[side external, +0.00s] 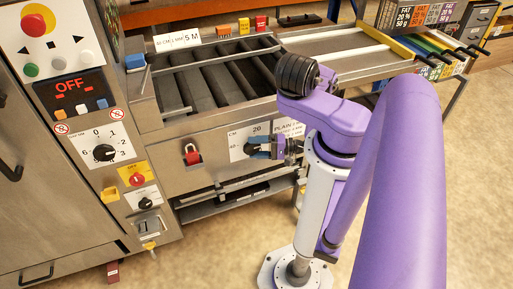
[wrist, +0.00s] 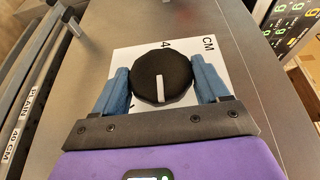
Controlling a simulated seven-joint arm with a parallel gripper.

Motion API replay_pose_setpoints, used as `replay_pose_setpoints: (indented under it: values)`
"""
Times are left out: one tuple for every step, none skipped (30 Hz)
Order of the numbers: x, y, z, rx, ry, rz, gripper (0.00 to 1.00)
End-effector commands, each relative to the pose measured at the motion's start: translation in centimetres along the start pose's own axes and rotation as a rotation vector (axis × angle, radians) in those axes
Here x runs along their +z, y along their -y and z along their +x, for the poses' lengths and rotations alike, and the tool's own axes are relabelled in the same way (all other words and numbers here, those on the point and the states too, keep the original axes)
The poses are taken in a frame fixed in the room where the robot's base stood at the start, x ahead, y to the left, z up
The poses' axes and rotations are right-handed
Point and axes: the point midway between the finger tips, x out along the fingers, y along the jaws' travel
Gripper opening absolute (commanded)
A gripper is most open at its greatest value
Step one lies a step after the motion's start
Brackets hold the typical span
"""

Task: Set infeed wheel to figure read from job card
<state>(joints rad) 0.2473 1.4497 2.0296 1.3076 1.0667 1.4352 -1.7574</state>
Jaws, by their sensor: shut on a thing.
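The infeed wheel (wrist: 163,68) is a round black knob with one white mark. In the wrist view the mark runs from near its middle toward the bottom edge, on the side away from a partly hidden "4". Its white dial plate (side external: 236,146) shows "CM", "20" and "40" in the side view. My gripper (wrist: 162,88) is shut on the wheel, one blue finger on each side. A white card (side external: 290,127) beginning "PLAIN" is partly hidden behind my arm; lettering in the wrist view (wrist: 33,108) appears to read "PLAIN 40 CM".
A roller conveyor (side external: 215,75) lies above the panel, with a white strip (side external: 177,41) and small coloured tags behind. The control cabinet (side external: 85,205) on the left carries other knobs and buttons. Open floor lies to the right.

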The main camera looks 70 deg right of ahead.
Motion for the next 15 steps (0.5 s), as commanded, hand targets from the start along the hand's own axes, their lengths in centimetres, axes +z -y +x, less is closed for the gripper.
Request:
replay_pose_setpoints:
  values:
    - [-0.02,0.01,0.05,0.000,0.000,-0.001,0.81]
    - [-0.02,0.01,0.05,0.000,0.000,-0.001,0.90]
    - [-0.02,0.01,0.05,0.000,0.000,-0.001,0.97]
    - [-0.01,0.01,0.05,0.000,0.000,-0.001,0.97]
    - [-0.01,0.01,0.05,0.000,0.000,-0.001,0.97]
    - [-0.02,0.01,0.05,0.000,0.000,-0.001,0.97]
    - [-0.01,0.01,0.04,0.000,0.000,-0.001,0.97]
    - [-0.02,0.01,0.04,0.000,0.000,-0.001,0.97]
    - [-0.02,0.01,0.04,0.000,0.000,-0.001,0.97]
    - [-0.02,0.01,0.03,0.000,0.000,-0.001,0.97]
    - [-0.02,0.01,0.01,0.000,-0.001,-0.001,0.97]
    - [-0.04,0.01,-0.09,0.001,-0.001,-0.001,0.97]
    - [-0.07,0.01,-0.21,0.001,-0.002,-0.001,0.97]
    - [-0.10,0.01,-0.40,0.001,-0.003,-0.001,0.97]
    - [-0.14,0.01,-0.73,0.001,-0.005,-0.001,0.97]
